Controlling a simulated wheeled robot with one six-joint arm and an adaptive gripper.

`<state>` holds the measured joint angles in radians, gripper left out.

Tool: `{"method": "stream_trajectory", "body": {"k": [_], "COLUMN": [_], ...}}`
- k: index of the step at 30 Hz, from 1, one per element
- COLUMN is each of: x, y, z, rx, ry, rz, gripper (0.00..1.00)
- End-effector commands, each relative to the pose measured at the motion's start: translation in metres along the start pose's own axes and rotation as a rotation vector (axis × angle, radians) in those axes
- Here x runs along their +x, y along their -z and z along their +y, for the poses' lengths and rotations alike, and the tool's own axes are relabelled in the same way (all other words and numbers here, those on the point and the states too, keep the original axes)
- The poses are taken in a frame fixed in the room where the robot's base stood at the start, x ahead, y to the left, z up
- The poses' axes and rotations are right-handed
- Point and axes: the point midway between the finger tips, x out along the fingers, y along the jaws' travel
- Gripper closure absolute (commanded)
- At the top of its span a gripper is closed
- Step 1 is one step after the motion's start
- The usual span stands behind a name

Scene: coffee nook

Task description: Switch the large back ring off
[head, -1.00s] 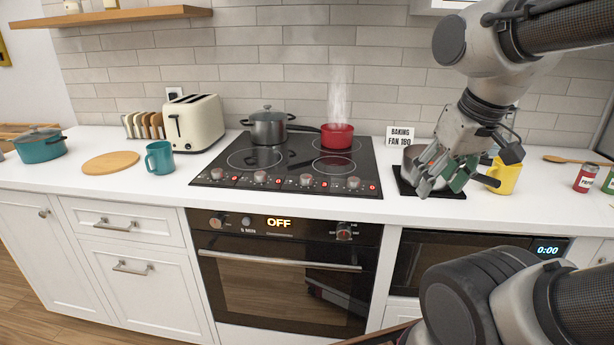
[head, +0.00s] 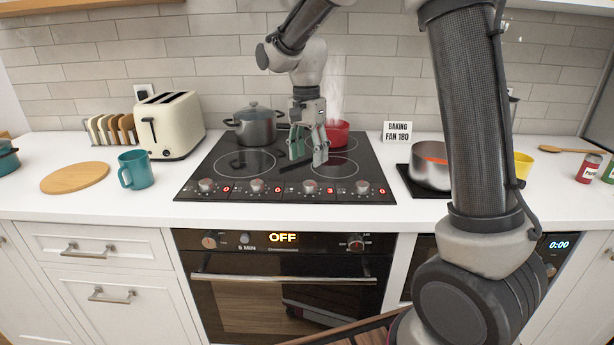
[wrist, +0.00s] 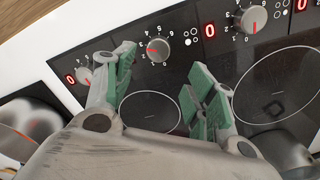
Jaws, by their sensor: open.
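My gripper (head: 307,158) is open and empty, pointing down above the front right part of the black hob (head: 215,172). The red pot (head: 337,133) steams on the back right ring, partly hidden by my gripper. A grey lidded pot (head: 255,124) stands on the back left ring. Along the front edge, the third knob from left (head: 310,187) has display "3" (head: 330,190); the other displays read 0. In the wrist view that knob (wrist: 158,49) has its red mark pointing left and lies between and beyond my fingertips (wrist: 160,70), apart from them. Its display is hidden there.
A steel pan (head: 430,165) sits on a black mat right of the hob, beside a "BAKING FAN 180" sign (head: 397,131). A toaster (head: 170,125) and teal mug (head: 135,170) stand left. The oven (head: 283,290) below reads OFF.

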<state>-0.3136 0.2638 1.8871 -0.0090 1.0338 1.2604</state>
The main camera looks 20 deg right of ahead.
Motion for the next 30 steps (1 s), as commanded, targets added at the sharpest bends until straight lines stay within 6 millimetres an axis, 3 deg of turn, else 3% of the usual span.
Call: {"method": "stream_trajectory", "body": {"k": [7,15,21,30], "x": [0.009,0.053,0.075,0.079], "y": [-0.001,-0.001,-0.001,-0.001], "z": [0.003,0.004,0.004,0.003], "rx": [0.162,0.16,0.159,0.158], "ry": [-0.009,-0.011,-0.009,-0.007], "rz": [-0.002,-0.003,-0.002,-0.001], "gripper": [0.44,0.44,0.44,0.44]}}
